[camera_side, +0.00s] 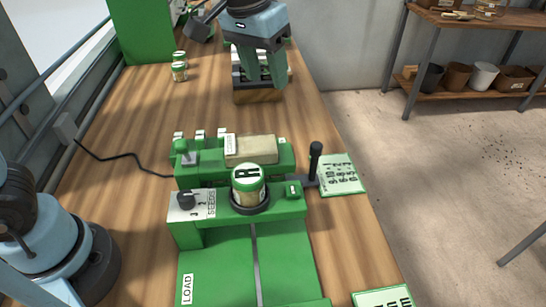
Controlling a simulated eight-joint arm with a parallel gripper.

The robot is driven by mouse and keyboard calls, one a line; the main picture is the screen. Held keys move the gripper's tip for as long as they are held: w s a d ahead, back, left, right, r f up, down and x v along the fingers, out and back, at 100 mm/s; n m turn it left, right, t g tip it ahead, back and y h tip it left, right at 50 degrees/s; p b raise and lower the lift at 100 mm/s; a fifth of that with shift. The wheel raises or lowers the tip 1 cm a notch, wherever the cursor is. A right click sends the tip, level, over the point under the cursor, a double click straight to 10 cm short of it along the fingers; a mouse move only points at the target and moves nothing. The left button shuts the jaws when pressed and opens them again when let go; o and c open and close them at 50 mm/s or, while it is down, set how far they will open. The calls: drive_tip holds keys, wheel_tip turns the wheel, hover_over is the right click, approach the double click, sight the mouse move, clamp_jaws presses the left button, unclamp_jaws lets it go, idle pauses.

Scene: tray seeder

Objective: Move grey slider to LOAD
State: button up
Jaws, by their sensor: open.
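A small grey block (189,158), which looks like the grey slider, sits at the left end of the rear green unit (210,172). The LOAD label (187,290) is on the left edge of the flat green bed (215,262) at the front, which has a grey strip down its middle. My gripper (266,82) is open at the back of the bench, fingers pointing down, well behind the green machine. It is in front of or over a wood-based rack (258,96); I cannot tell whether it touches it. Nothing shows held.
A jar marked R (248,186) stands in a dark ring on the machine. A black dial (187,200) is at left, a black-handled lever (314,162) at right. A beige block (250,149) lies behind. Bare wood lies between.

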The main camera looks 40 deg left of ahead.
drive_tip(key=g, duration=0.2)
hover_over(317, 144)
drive_tip(key=shift+y, duration=0.4)
wheel_tip(317, 144, down, 13)
drive_tip(key=shift+r, duration=0.2)
drive_tip(key=shift+c, duration=0.3)
clamp_jaws()
